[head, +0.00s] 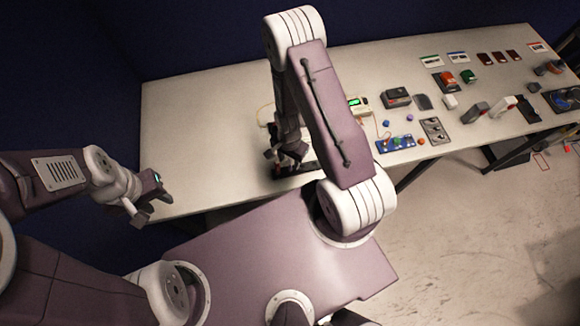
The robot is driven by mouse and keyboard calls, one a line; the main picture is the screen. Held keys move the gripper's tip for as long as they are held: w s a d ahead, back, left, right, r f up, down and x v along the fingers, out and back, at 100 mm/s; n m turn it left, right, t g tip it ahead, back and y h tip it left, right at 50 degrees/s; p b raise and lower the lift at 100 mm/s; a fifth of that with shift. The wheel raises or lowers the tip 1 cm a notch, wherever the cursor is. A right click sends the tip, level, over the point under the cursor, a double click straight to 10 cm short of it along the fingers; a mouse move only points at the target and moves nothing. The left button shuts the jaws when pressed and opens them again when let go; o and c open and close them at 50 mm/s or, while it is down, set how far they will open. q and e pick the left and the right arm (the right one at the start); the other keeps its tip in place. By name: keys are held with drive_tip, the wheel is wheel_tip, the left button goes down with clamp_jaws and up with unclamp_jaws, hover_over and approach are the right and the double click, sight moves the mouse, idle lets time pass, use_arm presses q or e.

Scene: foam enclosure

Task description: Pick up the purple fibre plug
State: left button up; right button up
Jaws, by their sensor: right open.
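A small purple piece (409,118), which looks like the purple fibre plug, lies on the pale bench, just behind a blue board (382,147). My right gripper (287,163) is open, pointing down low over the bench near its front edge, well to the left of the purple piece. A dark flat item (308,168) lies right by its fingers; whether they touch it I cannot tell. My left gripper (153,207) is at the bench's left front corner, fingers spread apart and empty, far from the purple piece.
A blue piece (386,123) and an orange piece (421,141) lie near the purple one. Several items crowd the right; the bench's left is bare.

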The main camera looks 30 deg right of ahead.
sight(290, 166)
drive_tip(key=f, duration=0.1)
drive_tip(key=f+p, duration=0.1)
drive_tip(key=f, duration=0.1)
drive_tip(key=shift+s+d+f, duration=0.15)
drive_tip(key=shift+s+f, duration=0.05)
drive_tip(key=shift+f, duration=0.1)
drive_tip(key=shift+w+f, duration=0.1)
drive_tip(key=shift+f, duration=0.2)
clamp_jaws()
drive_tip(key=shift+r, duration=0.2)
